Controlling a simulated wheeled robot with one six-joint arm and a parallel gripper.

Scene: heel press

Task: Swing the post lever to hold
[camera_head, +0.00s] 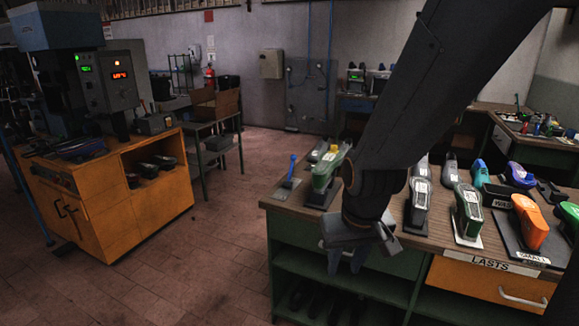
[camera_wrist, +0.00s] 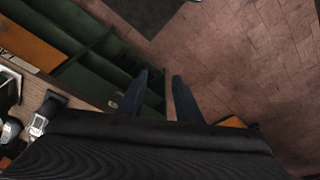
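A small lever with a blue handle (camera_head: 291,168) stands on a flat base at the left end of the lasts bench in the head view. It leans slightly, and I cannot tell for certain whether it is the post lever. The press (camera_head: 108,80), with a control box and lit green and red displays, stands on an orange cabinet at the left. My gripper (camera_head: 347,262) points down in front of the lasts bench, to the right of the blue-handled lever and apart from it. In the wrist view my gripper (camera_wrist: 160,88) is open, with nothing between its fingers.
The lasts bench (camera_head: 450,247) carries several shoe lasts, including a green one (camera_head: 323,172) beside the blue-handled lever. The orange cabinet (camera_head: 165,203) stands across the aisle. The tiled floor (camera_head: 215,250) between them is clear. A side table (camera_head: 215,125) stands farther back.

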